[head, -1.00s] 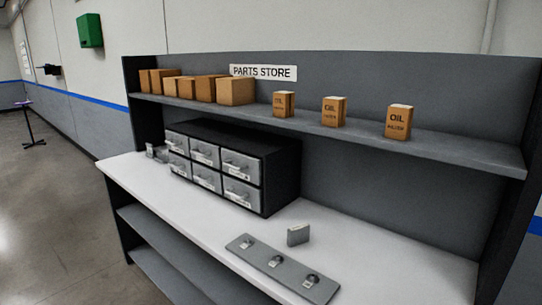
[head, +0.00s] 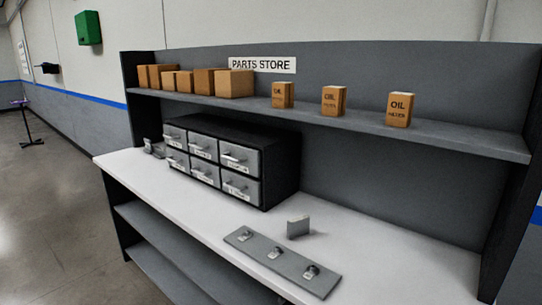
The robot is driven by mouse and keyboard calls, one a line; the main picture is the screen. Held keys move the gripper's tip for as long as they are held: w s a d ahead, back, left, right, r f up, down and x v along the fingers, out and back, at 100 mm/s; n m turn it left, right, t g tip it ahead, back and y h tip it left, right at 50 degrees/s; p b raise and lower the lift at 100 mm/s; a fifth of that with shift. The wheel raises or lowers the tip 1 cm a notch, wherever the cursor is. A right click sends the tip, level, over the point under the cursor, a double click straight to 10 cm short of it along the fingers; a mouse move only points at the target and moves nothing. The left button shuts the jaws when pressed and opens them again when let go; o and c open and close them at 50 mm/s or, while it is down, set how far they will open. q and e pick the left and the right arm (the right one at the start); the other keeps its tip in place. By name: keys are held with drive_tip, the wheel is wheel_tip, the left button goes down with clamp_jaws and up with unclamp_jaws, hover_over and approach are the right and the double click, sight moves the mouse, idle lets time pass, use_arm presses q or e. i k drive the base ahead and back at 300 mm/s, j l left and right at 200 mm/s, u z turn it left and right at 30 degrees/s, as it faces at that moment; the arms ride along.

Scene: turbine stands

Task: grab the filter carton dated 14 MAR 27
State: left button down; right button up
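Three orange-brown cartons marked OIL stand upright and apart on the upper shelf, right of the PARTS STORE sign. They are the left carton (head: 283,95), the middle carton (head: 333,101) and the right carton (head: 399,110). The word under OIL is too small to read surely. No date is legible on any of them from here. Neither of my grippers is in view.
Several plain brown boxes (head: 235,84) fill the left of the shelf (head: 450,138). Below, a drawer cabinet (head: 280,165), a grey strip with tagged pieces (head: 295,272) and a small grey block (head: 298,227) sit on the white worktop (head: 400,255). The worktop's right part is clear.

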sight(334, 97)
drive_tip(key=i+j+z, duration=0.65)
drive_tip(key=i+j, duration=0.15)
drive_tip(key=i+j+z, duration=0.3)
drive_tip(key=j, duration=0.3)
